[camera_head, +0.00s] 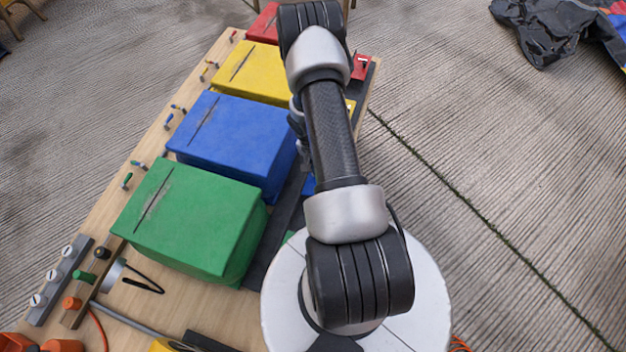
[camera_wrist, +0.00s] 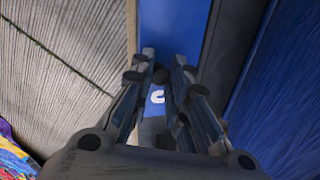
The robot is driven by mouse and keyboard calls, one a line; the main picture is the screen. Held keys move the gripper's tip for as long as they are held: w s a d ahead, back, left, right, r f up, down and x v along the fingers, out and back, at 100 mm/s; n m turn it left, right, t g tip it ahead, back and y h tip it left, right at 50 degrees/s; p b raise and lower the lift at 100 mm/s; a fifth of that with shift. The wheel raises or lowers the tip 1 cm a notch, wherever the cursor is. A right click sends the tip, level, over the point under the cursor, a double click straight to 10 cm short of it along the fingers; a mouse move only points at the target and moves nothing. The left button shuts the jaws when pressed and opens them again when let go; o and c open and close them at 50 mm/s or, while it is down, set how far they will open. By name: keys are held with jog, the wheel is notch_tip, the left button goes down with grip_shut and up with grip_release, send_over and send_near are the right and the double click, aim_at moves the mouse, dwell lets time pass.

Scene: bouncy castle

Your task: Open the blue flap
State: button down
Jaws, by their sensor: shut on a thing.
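The blue box (camera_head: 230,135) stands in the row on the wooden board, with a dark slit in its top. A small blue piece (camera_head: 308,186) shows beside its right side, mostly behind my arm. In the wrist view the blue flap (camera_wrist: 174,24) is a narrow blue panel with a white letter, beyond and between my fingers. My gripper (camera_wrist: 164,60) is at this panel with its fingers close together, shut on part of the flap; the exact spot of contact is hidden. In the head view my arm covers most of the gripper.
The green box (camera_head: 190,220) stands in front of the blue one, the yellow box (camera_head: 255,72) and a red box (camera_head: 264,24) behind it. A dark strip runs along their right side. The striped floor (camera_head: 480,170) to the right is mostly clear. A dark cloth heap (camera_head: 555,32) lies far right.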

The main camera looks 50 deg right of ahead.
jog(key=shift+w+a+f+g+b, duration=0.3)
jog(key=shift+g+b, duration=0.4)
jog(key=shift+b, duration=0.55)
jog(key=shift+w+r+g+h+b, duration=0.55)
jog(key=shift+g+b, duration=0.25)
jog(key=shift+b, duration=0.45)
jog(key=shift+s+r, duration=0.1)
jog(key=c, duration=1.5)
grip_release()
jog(key=v, duration=1.2)
